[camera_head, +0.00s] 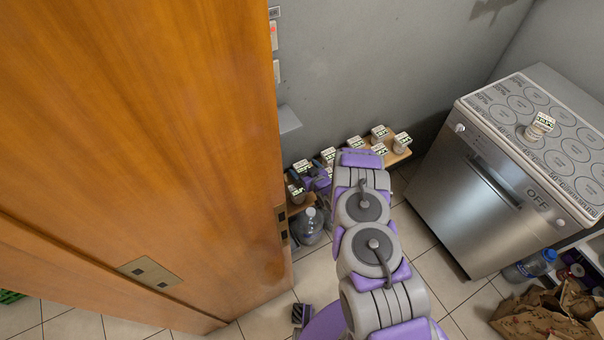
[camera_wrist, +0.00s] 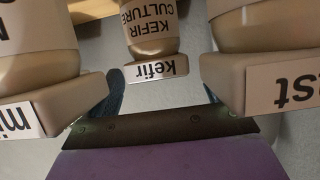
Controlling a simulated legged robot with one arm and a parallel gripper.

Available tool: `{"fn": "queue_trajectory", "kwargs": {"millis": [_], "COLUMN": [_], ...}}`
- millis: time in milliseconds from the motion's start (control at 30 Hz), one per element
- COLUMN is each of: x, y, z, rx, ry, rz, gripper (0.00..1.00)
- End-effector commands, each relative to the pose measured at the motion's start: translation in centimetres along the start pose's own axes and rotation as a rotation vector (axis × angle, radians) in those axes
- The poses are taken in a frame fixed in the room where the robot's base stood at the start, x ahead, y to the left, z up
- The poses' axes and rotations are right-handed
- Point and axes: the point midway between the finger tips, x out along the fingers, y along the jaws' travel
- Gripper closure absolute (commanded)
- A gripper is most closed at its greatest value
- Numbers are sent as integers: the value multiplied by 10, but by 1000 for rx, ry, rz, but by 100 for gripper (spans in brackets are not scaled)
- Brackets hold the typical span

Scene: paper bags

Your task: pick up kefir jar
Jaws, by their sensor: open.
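The kefir jar (camera_wrist: 151,34) is in the middle of the wrist view, upside down in the picture, with a "KEFIR CULTURE" label. A small block marked "kefir" (camera_wrist: 156,70) adjoins it. My gripper (camera_wrist: 165,98) is open, its bluish fingers partly showing behind the neighbouring blocks, with the kefir block between them in the picture. I see no contact with the jar. In the head view my gripper (camera_head: 315,177) is at the left part of a low wooden shelf by the wall. Which jar there is kefir cannot be read.
In the wrist view, jars crowd both sides: one with an "mi" block (camera_wrist: 52,106) left, one with an "ast" block (camera_wrist: 262,86) right. The head view shows a wooden door (camera_head: 150,130), a dishwasher (camera_head: 490,170) with a jar (camera_head: 539,126) on top, a bottle (camera_head: 308,226), and paper bags (camera_head: 545,318).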

Motion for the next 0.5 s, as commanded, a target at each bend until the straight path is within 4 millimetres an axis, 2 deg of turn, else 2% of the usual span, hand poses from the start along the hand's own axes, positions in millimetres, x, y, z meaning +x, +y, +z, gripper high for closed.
{"fn": "queue_trajectory", "kwargs": {"millis": [200, 500], "x": [0, 0], "y": [0, 0], "z": [0, 0], "rx": [1, 0], "ry": [0, 0], "rz": [0, 0], "gripper": [6, 35]}}
